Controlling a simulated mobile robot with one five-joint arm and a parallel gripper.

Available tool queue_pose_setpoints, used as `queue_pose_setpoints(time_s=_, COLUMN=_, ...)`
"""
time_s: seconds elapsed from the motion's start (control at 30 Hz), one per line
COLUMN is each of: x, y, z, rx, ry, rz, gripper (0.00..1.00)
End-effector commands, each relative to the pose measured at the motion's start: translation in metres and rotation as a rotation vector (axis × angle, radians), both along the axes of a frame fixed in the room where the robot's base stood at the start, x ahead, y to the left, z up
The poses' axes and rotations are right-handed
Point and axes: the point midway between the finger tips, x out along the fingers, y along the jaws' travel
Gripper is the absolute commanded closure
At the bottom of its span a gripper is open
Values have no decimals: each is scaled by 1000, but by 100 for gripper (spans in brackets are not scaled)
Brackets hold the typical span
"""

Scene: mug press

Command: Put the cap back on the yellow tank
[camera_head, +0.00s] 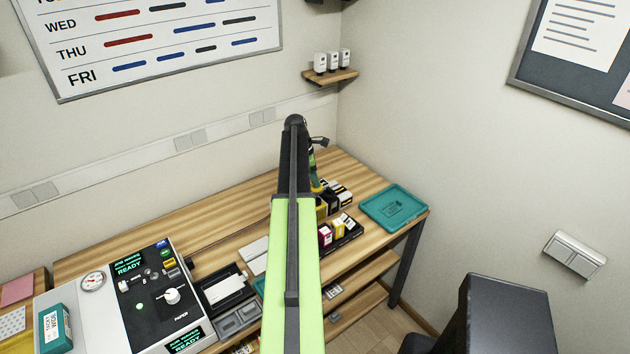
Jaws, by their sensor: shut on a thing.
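My gripper (316,180) is mostly hidden behind my green and dark arm, above the back right part of the wooden table. It is shut on a small yellow thing (317,187) that looks like the cap, though it is too small to be sure. The yellow tank (322,209) seems to be the dark block with a yellow edge just below the gripper, partly covered by my arm. Whether the cap touches the tank cannot be told. Black and white boxes (340,195) stand right beside it.
A dark tray with ink cartridges (345,230) lies in front of the tank. A teal tray (394,206) lies empty at the table's right end. A press control box (135,290) stands at the left. A small shelf with white bottles (332,75) hangs in the corner.

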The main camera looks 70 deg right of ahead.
Motion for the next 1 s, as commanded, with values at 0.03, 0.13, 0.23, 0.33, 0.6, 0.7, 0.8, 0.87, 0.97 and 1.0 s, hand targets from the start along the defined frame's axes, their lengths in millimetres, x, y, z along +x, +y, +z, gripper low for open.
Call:
queue_pose_setpoints(time_s=0.03, x=0, y=0, z=-9, rx=0, ry=0, rz=0, gripper=100)
queue_pose_setpoints(time_s=0.13, x=0, y=0, z=-20, rx=0, ry=0, rz=0, gripper=100)
queue_pose_setpoints(time_s=0.23, x=0, y=0, z=-32, rx=0, ry=0, rz=0, gripper=100)
queue_pose_setpoints(time_s=0.33, x=0, y=0, z=-43, rx=0, ry=0, rz=0, gripper=100)
queue_pose_setpoints(time_s=0.6, x=0, y=0, z=-57, rx=0, ry=0, rz=0, gripper=100)
queue_pose_setpoints(time_s=0.7, x=0, y=0, z=-56, rx=0, ry=0, rz=0, gripper=100)
queue_pose_setpoints(time_s=0.8, x=0, y=0, z=-56, rx=0, ry=0, rz=0, gripper=100)
queue_pose_setpoints(time_s=0.87, x=0, y=0, z=-56, rx=0, ry=0, rz=0, gripper=100)
queue_pose_setpoints(time_s=0.97, x=0, y=0, z=-56, rx=0, ry=0, rz=0, gripper=100)
queue_pose_setpoints(time_s=1.0, x=0, y=0, z=-56, rx=0, ry=0, rz=0, gripper=100)
